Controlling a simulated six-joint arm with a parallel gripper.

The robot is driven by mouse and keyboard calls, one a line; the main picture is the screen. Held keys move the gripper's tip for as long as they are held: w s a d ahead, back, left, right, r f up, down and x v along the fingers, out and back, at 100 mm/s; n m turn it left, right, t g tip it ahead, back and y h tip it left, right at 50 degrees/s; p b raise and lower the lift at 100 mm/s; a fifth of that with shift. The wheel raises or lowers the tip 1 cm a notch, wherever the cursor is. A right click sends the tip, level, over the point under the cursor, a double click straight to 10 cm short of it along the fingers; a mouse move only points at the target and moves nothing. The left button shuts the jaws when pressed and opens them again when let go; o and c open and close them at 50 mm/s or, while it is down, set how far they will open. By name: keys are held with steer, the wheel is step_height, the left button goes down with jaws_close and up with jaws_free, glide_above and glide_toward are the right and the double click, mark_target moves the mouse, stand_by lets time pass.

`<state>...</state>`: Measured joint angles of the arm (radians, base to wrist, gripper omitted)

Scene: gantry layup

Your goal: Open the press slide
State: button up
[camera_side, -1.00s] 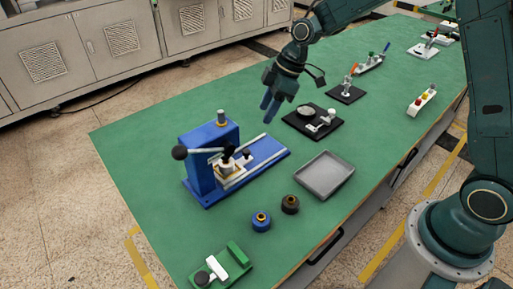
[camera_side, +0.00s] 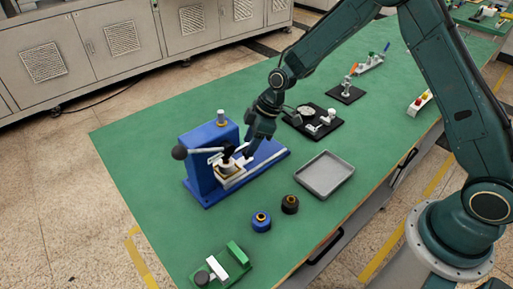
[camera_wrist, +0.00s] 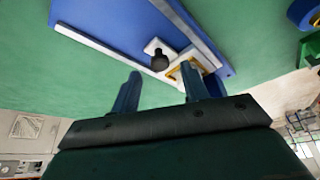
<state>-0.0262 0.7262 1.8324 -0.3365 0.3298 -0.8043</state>
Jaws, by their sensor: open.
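The blue press (camera_side: 203,160) stands on the green table with its lever and black ball knob (camera_side: 179,152) pointing left. Its slide (camera_side: 229,171), a pale plate with a small block, sits on the rails under the press head. In the wrist view the slide's black knob (camera_wrist: 159,60) stands on a white plate between the rails, with a pale block (camera_wrist: 190,70) beside it. My gripper (camera_side: 250,150) is open and empty, fingers pointing down, just above the right part of the press rails. In the wrist view my gripper (camera_wrist: 160,88) has the knob beyond the gap between its fingers.
A grey tray (camera_side: 324,174) lies right of the press. A blue round part (camera_side: 261,222) and a black round part (camera_side: 290,204) stand in front. A black fixture plate (camera_side: 311,122) is behind my gripper. A green fixture (camera_side: 222,266) is at the near edge.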

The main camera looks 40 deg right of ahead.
steer(key=shift+x, duration=0.75)
jaws_close()
steer(key=shift+d, duration=3.95)
jaws_free()
